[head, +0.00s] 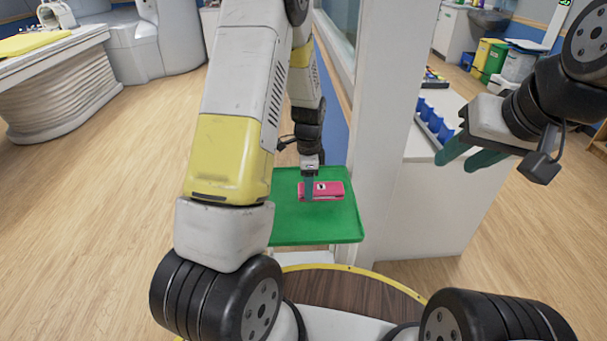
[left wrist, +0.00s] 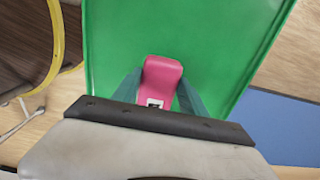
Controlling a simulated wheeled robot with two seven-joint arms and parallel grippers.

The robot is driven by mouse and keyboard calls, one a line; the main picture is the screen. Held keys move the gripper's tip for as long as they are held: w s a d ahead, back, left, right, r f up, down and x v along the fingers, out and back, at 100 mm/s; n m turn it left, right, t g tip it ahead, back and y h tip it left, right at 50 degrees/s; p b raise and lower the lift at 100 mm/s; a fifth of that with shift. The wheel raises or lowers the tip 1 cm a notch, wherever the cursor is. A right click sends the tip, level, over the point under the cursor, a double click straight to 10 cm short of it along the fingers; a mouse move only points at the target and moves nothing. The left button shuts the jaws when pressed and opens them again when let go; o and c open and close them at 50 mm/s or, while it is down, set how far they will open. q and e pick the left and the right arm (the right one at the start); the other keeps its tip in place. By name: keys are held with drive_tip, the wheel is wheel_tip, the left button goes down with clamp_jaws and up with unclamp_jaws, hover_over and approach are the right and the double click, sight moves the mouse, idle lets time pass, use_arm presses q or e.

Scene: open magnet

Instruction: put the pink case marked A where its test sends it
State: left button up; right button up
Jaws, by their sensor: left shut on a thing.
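The pink case (head: 330,193) is at the green tray (head: 310,231), with a small white and black mark on its top. My left gripper (head: 309,190) reaches down over the case and is shut on it. In the left wrist view the case (left wrist: 162,80) lies between the two teal fingers, over the green tray (left wrist: 120,35). I cannot tell whether the case touches the tray. The letter on the mark is too small to read. My right gripper (head: 468,158) is raised at the right, apart from the case, with its two teal fingers spread and nothing visible between them.
A white post (head: 376,120) stands just right of the tray. Behind it is a white counter (head: 440,190) with a rack of blue cups (head: 434,122). Yellow and green bins (head: 492,62) stand at the back right. The wooden floor at left is clear.

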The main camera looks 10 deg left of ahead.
use_arm(q)
drive_tip(key=a, duration=0.3)
drive_tip(key=w+a, duration=0.1)
drive_tip(key=a, duration=0.1)
drive_tip(key=shift+f, duration=0.25)
drive_tip(key=shift+a+f, duration=0.2)
drive_tip(key=shift+f, duration=1.55)
drive_tip(key=shift+f, duration=0.1)
drive_tip(key=o, duration=1.4)
